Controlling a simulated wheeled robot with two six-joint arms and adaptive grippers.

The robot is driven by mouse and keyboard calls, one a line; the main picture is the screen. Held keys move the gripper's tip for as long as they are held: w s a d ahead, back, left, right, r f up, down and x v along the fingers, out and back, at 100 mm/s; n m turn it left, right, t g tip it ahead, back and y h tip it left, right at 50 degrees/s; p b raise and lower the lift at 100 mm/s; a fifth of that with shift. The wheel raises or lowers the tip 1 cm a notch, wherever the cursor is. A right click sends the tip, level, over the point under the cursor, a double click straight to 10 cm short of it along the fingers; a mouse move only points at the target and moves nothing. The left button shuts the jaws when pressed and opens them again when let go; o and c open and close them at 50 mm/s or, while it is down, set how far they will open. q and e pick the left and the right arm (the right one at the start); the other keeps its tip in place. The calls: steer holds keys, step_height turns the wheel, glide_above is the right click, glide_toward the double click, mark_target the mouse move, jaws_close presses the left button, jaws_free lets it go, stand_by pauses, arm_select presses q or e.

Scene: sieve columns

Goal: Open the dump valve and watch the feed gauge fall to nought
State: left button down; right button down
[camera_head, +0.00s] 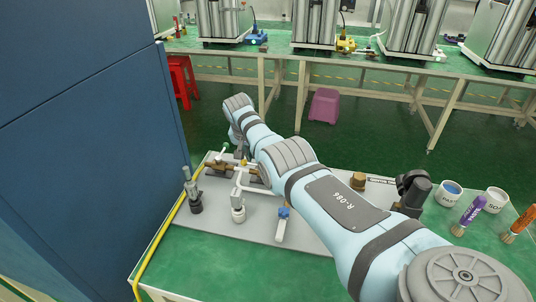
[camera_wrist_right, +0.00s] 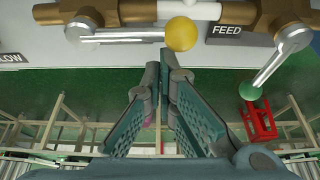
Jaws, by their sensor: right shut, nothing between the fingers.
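My right gripper (camera_wrist_right: 165,68) is shut with nothing in its fingers. In the right wrist view its tips are just below and left of a yellow ball knob (camera_wrist_right: 180,33); I cannot tell if they touch. The knob ends a silver lever (camera_wrist_right: 120,37) lying along the pipe. The FEED label (camera_wrist_right: 227,30) is right of the knob. A second lever (camera_wrist_right: 280,62) has a green ball (camera_wrist_right: 249,91). In the head view my right arm hides part of the pipework. I cannot tell which valve is the dump valve, and no gauge face is readable. My left gripper is out of view.
The grey plate (camera_head: 262,228) on the green bench carries a blue-topped fitting (camera_head: 283,212) and an upright dark fitting (camera_head: 192,190). A blue wall (camera_head: 85,130) stands close at the left. White cups (camera_head: 449,194) and brushes (camera_head: 468,215) stand at the right.

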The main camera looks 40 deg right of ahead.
steer(key=shift+d+f, duration=0.2)
steer(key=shift+d+r, duration=0.1)
steer(key=shift+r, duration=0.05)
step_height(320, 180, up, 8)
steer(key=p, duration=0.8)
